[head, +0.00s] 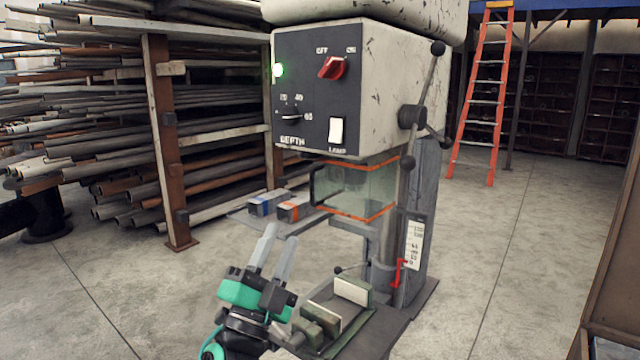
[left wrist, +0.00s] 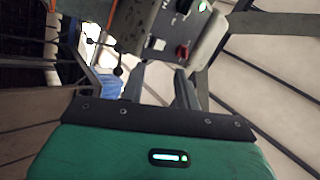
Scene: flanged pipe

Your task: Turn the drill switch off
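The drill's control box (head: 312,90) has a dark front panel with a red rotary switch (head: 332,68) below the OFF and ON labels. The switch's raised grip slants up to the right, towards ON. A green light (head: 278,70) glows at the panel's left edge. My left gripper (head: 279,234) is open and empty, low in front of the drill, with its fingers pointing up, well below the panel. My right gripper is not in view.
The panel also has a depth dial (head: 291,117) and a white lamp switch (head: 336,131). A clear guard (head: 355,190) hangs under the box. A vise (head: 335,310) sits on the drill table beside my left gripper. Feed handles (head: 412,117) stick out on the right. Pipe racks stand behind.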

